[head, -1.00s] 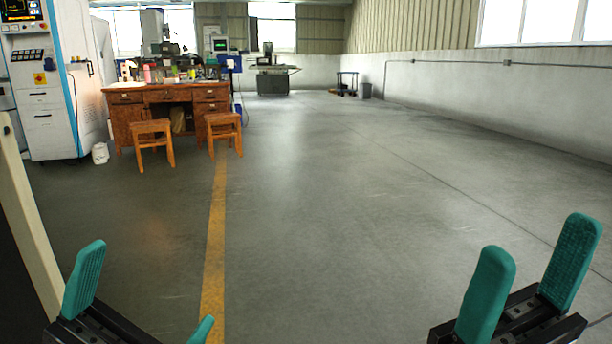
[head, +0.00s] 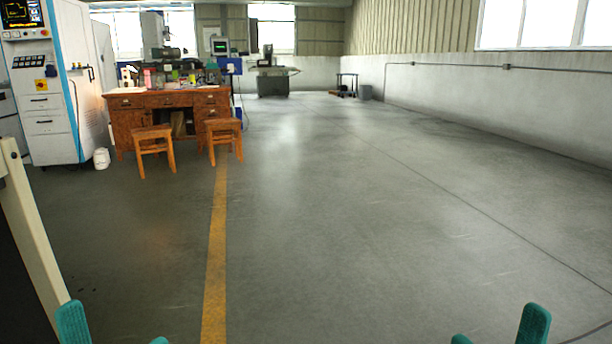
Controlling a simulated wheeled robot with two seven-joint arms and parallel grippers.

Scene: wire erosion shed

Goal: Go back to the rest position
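My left gripper (head: 116,332) is at the bottom left of the head view. Only the tips of its two teal fingers show, and they stand apart with nothing seen between them. My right gripper (head: 497,332) is at the bottom right. Its two teal fingertips also stand apart with nothing seen between them. The lower parts of both grippers are cut off by the bottom edge of the picture.
A wooden desk (head: 127,117) with clutter stands at the back left, with two wooden stools (head: 153,139) in front. A white machine cabinet (head: 50,130) stands at the far left. A yellow line (head: 216,250) runs along the floor. The floor in the middle and right is clear.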

